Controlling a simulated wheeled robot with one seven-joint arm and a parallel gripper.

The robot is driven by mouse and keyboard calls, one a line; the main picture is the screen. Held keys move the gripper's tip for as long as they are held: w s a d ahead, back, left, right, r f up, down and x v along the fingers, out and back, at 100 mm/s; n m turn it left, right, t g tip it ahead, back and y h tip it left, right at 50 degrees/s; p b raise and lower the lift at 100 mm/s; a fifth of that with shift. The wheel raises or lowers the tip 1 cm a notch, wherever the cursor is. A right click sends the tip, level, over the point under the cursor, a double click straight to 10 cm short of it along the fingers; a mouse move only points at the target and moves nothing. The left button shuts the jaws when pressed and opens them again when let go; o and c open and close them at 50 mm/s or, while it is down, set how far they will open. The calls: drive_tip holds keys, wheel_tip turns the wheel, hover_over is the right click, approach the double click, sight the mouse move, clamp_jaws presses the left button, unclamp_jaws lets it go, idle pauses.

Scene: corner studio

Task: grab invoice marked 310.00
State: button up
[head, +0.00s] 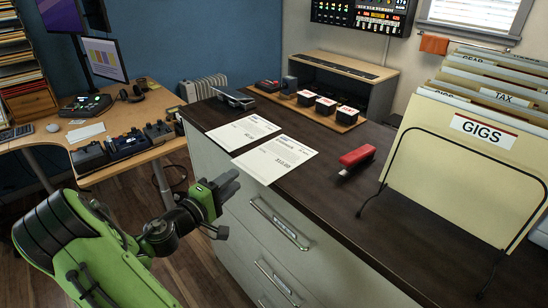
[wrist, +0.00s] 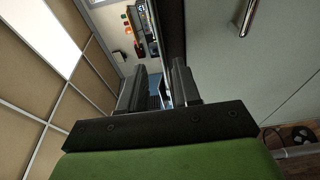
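Two white printed invoices lie flat side by side on the dark cabinet top. The nearer invoice (head: 276,158) carries a bold figure near its lower right that looks like 310.00, though the print is small. The farther invoice (head: 243,133) has a shorter bold figure that I cannot read surely. Both reach close to the cabinet's left edge. My gripper (head: 230,184) is in front of the drawers, left of and below the nearer invoice, touching nothing. In the wrist view my gripper (wrist: 157,82) shows its two fingers apart with nothing between them. No invoice is clear in that view.
A wire rack of folders (head: 450,170) marked GIGS fills the right. Stamps (head: 325,106) on a wooden tray stand behind. The drawer handle (head: 279,223) sticks out near my gripper. A wooden desk (head: 115,130) is at the left.

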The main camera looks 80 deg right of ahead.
drive_tip(key=x, duration=0.5)
drive_tip(key=shift+s+d+f, duration=0.1)
drive_tip(key=shift+s+d, duration=0.05)
drive_tip(key=shift+d, duration=0.05)
drive_tip(key=shift+c, duration=0.4)
clamp_jaws()
